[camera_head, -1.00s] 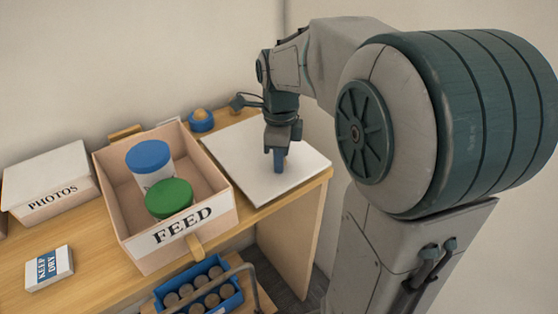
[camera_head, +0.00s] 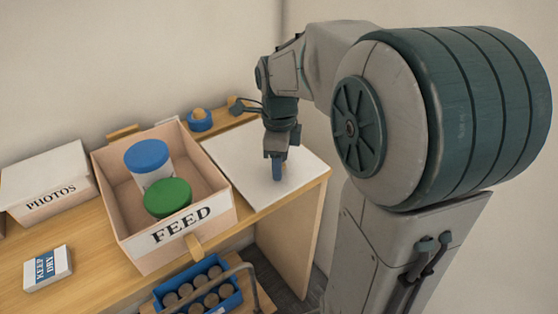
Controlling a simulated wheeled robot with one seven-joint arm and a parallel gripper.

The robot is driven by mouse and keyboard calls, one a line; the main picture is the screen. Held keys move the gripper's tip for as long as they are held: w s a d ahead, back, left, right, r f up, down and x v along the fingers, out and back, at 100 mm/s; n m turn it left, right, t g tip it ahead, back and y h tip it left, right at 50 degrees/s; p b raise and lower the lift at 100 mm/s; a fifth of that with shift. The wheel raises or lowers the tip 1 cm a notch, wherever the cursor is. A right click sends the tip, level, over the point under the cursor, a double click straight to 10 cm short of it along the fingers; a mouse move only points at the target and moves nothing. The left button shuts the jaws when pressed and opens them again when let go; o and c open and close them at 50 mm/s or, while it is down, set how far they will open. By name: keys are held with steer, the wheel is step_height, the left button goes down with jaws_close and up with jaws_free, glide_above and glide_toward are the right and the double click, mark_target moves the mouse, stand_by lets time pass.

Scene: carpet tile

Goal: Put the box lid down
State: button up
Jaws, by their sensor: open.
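The box lid is a flat white panel (camera_head: 247,181) lying on the right end of the wooden table, right of the FEED box. The open box marked FEED (camera_head: 140,242) holds a jar with a blue lid (camera_head: 148,157) and one with a green lid (camera_head: 168,197). My gripper (camera_head: 278,178) points down over the right part of the white panel. Its jaws are open, though this view hardly shows the gap. I cannot tell whether the fingertips touch the panel.
A closed white PHOTOS box (camera_head: 48,182) stands at the left. A small KEEP DRY box (camera_head: 47,268) lies at the front left. A blue round item (camera_head: 200,121) sits behind the panel. A blue tray of several round items (camera_head: 205,288) is below the table front.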

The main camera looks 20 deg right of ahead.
step_height(320, 180, up, 12)
steer(key=p, duration=0.2)
steer(key=s+a+f+n+t, duration=0.2)
steer(key=s+f+n, duration=0.9)
steer(key=n, duration=1.2)
steer(key=shift+s+a+f, duration=0.25)
steer(key=shift+s+f, duration=0.1)
steer(key=shift+s, duration=0.85)
